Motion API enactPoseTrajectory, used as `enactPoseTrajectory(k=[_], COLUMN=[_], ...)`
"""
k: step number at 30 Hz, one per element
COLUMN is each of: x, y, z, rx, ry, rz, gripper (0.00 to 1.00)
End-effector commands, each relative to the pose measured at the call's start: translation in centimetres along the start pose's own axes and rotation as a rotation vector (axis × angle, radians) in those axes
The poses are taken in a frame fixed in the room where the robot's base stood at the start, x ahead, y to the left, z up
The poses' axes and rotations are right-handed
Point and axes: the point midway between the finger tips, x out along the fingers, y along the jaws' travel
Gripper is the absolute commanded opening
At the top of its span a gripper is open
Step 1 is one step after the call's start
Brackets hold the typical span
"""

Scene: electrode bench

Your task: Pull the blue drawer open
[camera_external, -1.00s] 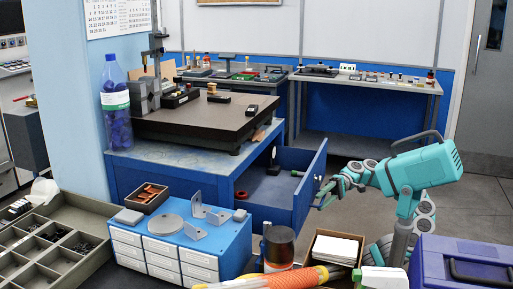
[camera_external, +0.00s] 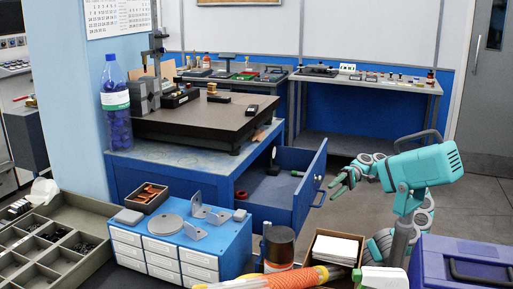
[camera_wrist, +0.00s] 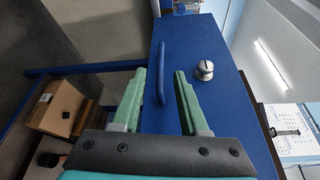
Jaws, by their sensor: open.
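The blue drawer (camera_external: 309,191) stands pulled out from the blue bench (camera_external: 170,176), its inside open to view. Its bar handle (camera_external: 319,190) is on the front panel. My gripper (camera_external: 337,183) is open and empty, a little to the right of the handle in the external view and apart from it. In the wrist view the blue front panel (camera_wrist: 205,105) fills the middle, and the blue handle (camera_wrist: 158,62) appears between the fingers of my open gripper (camera_wrist: 160,73). A round silver knob or lock (camera_wrist: 205,69) is on the panel beside the handle.
Small items, including a green-handled one (camera_external: 297,174), lie in the drawer. A dark plate (camera_external: 210,118) stands on the bench. In front are a blue cabinet (camera_external: 190,240), a cardboard box (camera_external: 312,244) and a purple case (camera_external: 465,250). Floor (camera_external: 370,215) is clear around the gripper.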

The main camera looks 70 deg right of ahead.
Motion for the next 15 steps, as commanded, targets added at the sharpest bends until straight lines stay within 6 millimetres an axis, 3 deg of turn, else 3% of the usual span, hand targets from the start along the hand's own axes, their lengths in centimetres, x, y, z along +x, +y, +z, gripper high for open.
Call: enactPoseTrajectory(k=[8,15], x=[-1.1,-2.3], y=[-2.0,-2.0], z=[-1.0,-1.3], rx=[0.153,0.326], ry=[0.009,-0.004], rz=[0.07,0.137], gripper=[0.43,0.43])
